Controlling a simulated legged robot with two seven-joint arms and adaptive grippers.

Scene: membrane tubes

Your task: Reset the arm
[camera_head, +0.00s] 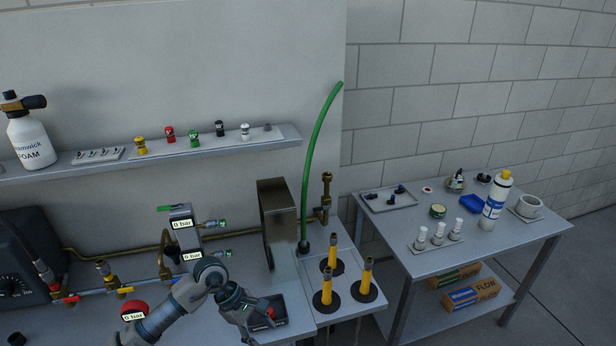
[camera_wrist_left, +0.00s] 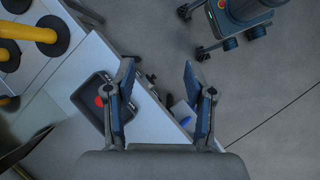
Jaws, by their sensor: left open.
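My left arm (camera_head: 160,322) comes in from the lower left of the head view. My left gripper (camera_head: 262,318) is near the front edge of the bench, beside a small dark tray (camera_head: 280,310) with a red item in it. In the left wrist view the two fingers of my left gripper (camera_wrist_left: 158,72) are spread apart with nothing held between them. The tray (camera_wrist_left: 82,98) is left of the fingers there, and the gripper points down past the bench edge toward the floor. My right gripper is not in view.
Several yellow tubes on black discs (camera_head: 330,252) stand right of my gripper. A metal block (camera_head: 278,222) and a green hose (camera_head: 316,140) rise behind it. Brass pipework with gauges (camera_head: 135,312) is at left. A side table (camera_head: 420,262) with bottles stands at right.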

